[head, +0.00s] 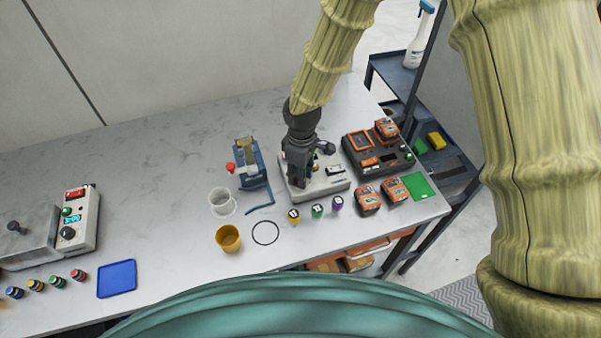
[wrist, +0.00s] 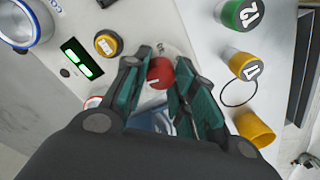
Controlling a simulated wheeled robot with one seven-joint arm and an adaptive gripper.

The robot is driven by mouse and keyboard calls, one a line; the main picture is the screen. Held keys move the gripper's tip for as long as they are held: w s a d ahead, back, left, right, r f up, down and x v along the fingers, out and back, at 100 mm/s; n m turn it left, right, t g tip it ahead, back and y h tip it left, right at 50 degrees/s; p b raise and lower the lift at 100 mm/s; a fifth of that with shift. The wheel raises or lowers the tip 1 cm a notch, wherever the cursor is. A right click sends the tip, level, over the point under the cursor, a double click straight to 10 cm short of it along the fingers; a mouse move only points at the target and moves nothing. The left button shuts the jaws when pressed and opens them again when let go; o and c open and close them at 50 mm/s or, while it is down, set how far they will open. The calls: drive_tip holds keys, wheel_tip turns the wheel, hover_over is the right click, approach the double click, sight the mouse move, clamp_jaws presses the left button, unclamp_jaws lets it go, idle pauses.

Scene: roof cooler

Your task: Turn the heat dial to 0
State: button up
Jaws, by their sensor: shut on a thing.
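A red round knob (wrist: 160,72) with a small pale mark sits on a white device's panel (wrist: 125,20) in the wrist view. I take it for the heat dial; its scale is too small to read. My gripper (wrist: 160,80) has its two green-lined fingers on either side of the knob, closed on it. In the head view my gripper (head: 297,178) reaches down over the white device (head: 328,187) and hides the knob. The panel also bears a lit green display (wrist: 82,58) and an orange-yellow knob (wrist: 107,43).
Green (head: 317,211), yellow (head: 293,216) and purple (head: 337,204) small items stand in front of the device. A blue tool stand (head: 252,168) is left; a black charger (head: 375,153) is right. A yellow cup (head: 228,239) and clear cup (head: 222,202) stand front left.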

drive_tip(key=shift+w+n, duration=0.1)
drive_tip(key=shift+n, duration=0.5)
drive_tip(key=shift+r, duration=0.1)
drive_tip(key=o, duration=1)
drive_tip(key=shift+o, duration=0.2)
wheel_tip(320, 180, up, 12)
drive_tip(key=shift+w, duration=0.2)
